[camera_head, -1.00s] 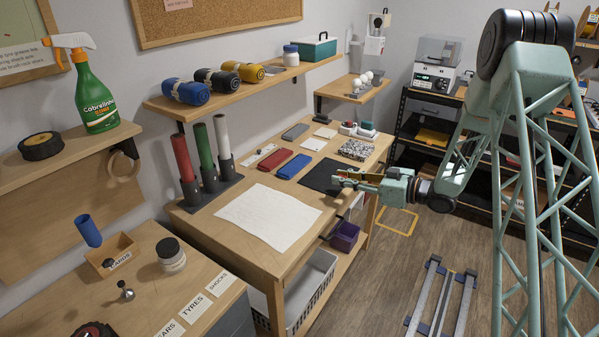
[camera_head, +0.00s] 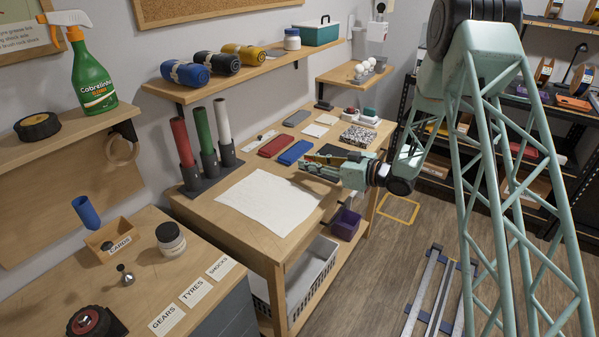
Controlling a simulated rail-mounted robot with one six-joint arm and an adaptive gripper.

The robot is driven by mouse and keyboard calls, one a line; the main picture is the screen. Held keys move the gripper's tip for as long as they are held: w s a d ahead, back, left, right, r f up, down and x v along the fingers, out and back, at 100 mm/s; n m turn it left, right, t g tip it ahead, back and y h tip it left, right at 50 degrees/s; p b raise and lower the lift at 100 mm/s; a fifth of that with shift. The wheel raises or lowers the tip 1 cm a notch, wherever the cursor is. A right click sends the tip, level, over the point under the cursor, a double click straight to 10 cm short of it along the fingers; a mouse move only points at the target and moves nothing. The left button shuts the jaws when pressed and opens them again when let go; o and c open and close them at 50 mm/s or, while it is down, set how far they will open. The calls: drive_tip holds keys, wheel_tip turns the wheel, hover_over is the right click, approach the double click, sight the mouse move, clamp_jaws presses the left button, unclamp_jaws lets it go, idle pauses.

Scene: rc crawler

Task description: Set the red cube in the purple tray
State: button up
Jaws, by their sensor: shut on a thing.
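The purple tray (camera_head: 346,225) is a small open bin at the right side of the workbench, below the level of its top. My gripper (camera_head: 308,168) is above the bench top, near the blue flat case and the far right corner of the white cloth. It lies up and to the left of the purple tray. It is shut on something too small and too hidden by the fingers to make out. I cannot make out a red cube anywhere in view.
A white cloth (camera_head: 268,203) covers the front of the workbench. A red flat case (camera_head: 275,145) and a blue flat case (camera_head: 295,152) lie behind it. Red, green and white tubes stand upright at left in a dark holder (camera_head: 208,170). A white basket (camera_head: 300,275) sits below.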

sight(299, 176)
drive_tip(key=shift+w+a+f, duration=0.1)
drive_tip(key=shift+w+a, duration=0.05)
drive_tip(key=shift+a, duration=0.65)
drive_tip(key=shift+w+a+f, duration=0.1)
drive_tip(key=shift+a, duration=0.7)
drive_tip(key=shift+f, duration=0.1)
drive_tip(key=shift+f+b, duration=0.75)
drive_tip(key=shift+f, duration=0.9)
drive_tip(key=shift+f, duration=0.15)
drive_tip(key=o, duration=0.7)
drive_tip(key=shift+r, duration=0.2)
drive_tip(key=shift+p+v, duration=1)
drive_tip(key=shift+v, duration=5.05)
